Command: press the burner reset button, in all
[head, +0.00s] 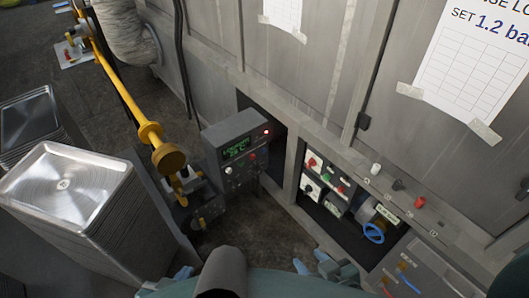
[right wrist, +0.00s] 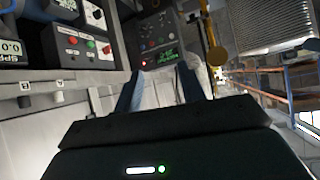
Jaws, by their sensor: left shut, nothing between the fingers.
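A grey control box (head: 236,140) with a green display, a lit red light, a red button (head: 253,157) and knobs stands near the middle of the head view. It also shows at the top of the right wrist view (right wrist: 150,28). I cannot read which control is the burner reset. My left gripper (head: 183,272) is shut and empty, low and left of the box. My right gripper (head: 311,261) is below the white panel; its fingers stand apart in the right wrist view (right wrist: 159,92). Neither visibly touches a button.
Stacked metal trays (head: 72,180) stand at the left. A yellow pipe (head: 125,105) slants down beside the control box. A ledge with several small knobs (head: 398,185) and a blue handwheel (head: 374,233) lie to the right. Floor (head: 255,215) shows below the box.

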